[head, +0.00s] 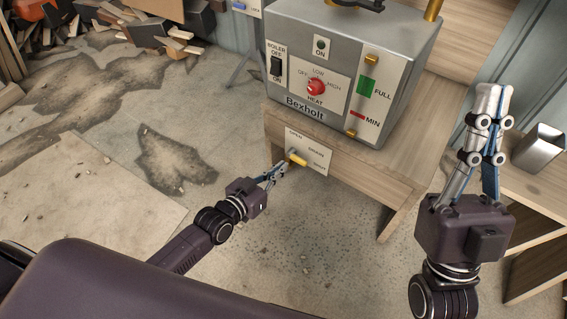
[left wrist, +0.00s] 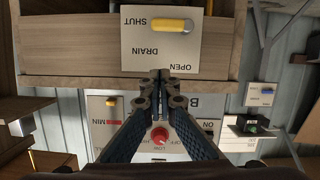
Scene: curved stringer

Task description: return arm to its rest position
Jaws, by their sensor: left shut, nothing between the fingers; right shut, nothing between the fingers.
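My left gripper (head: 279,169) is in front of the wooden stand, near the drain plate (head: 315,157) with its yellow lever (head: 298,159). In the left wrist view its fingers (left wrist: 160,76) are closed together with nothing between them, and the yellow lever (left wrist: 171,26) shows beyond the tips, apart from them. That view is upside down; the lever lies level on the plate at the SHUT side. My right gripper (head: 493,92) points up at the right of the head view, its fingers together and empty.
A grey Bexholt boiler (head: 300,30) with a red heat knob (head: 317,87) stands on the wooden stand (head: 400,170). A metal cup (head: 540,147) stands on a wooden shelf at right. Wood scraps (head: 175,45) lie at the back left. The concrete floor left of the stand is mostly clear.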

